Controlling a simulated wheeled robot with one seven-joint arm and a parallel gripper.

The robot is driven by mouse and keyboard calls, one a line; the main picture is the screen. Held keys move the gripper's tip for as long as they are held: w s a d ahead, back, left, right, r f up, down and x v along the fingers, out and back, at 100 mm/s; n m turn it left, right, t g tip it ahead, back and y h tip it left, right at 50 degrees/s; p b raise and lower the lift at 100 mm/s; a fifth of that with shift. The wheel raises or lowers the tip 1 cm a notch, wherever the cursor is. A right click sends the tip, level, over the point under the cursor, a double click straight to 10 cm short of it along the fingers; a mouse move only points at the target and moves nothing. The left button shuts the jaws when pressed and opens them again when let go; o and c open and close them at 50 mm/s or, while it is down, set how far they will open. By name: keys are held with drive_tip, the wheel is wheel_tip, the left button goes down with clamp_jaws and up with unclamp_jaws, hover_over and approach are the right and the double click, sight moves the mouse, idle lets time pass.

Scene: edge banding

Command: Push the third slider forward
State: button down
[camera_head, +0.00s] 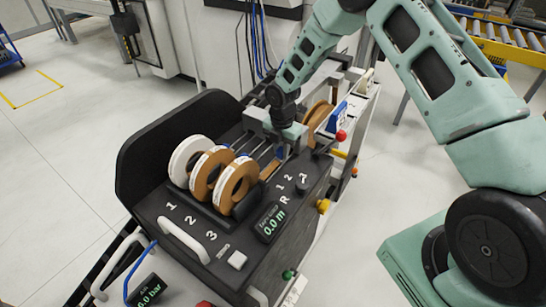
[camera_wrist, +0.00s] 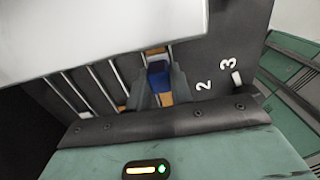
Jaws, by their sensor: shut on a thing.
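The edge banding machine has a black deck with parallel slots, seen in the head view. A blue slider (camera_wrist: 159,78) sits in the slot nearest the printed numbers in the wrist view, with brown band showing around it. This slot appears to be the third lane. My gripper (camera_wrist: 160,84) is shut on this blue slider, one dark finger on each side. In the head view my gripper (camera_head: 291,133) reaches down over the slots, behind the rolls, and partly hides the slider. Other slots (camera_wrist: 99,88) lie to the left in the wrist view.
A white roll (camera_head: 188,161) and two brown rolls (camera_head: 236,186) stand in front of the slots, by numbers 1 to 3. A grey block (camera_head: 262,120) stands close beside my gripper. A red knob (camera_head: 341,135) and a display (camera_head: 270,222) are on the right.

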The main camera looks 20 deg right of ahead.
drive_tip(key=shift+w+d, duration=0.2)
drive_tip(key=c, duration=1.2)
unclamp_jaws()
drive_tip(key=shift+d, duration=0.1)
drive_tip(key=shift+c, duration=0.2)
drive_tip(key=shift+r, duration=0.55)
wheel_tip(320, 180, up, 16)
drive_tip(key=b, duration=0.2)
drive_tip(key=shift+r, duration=0.2)
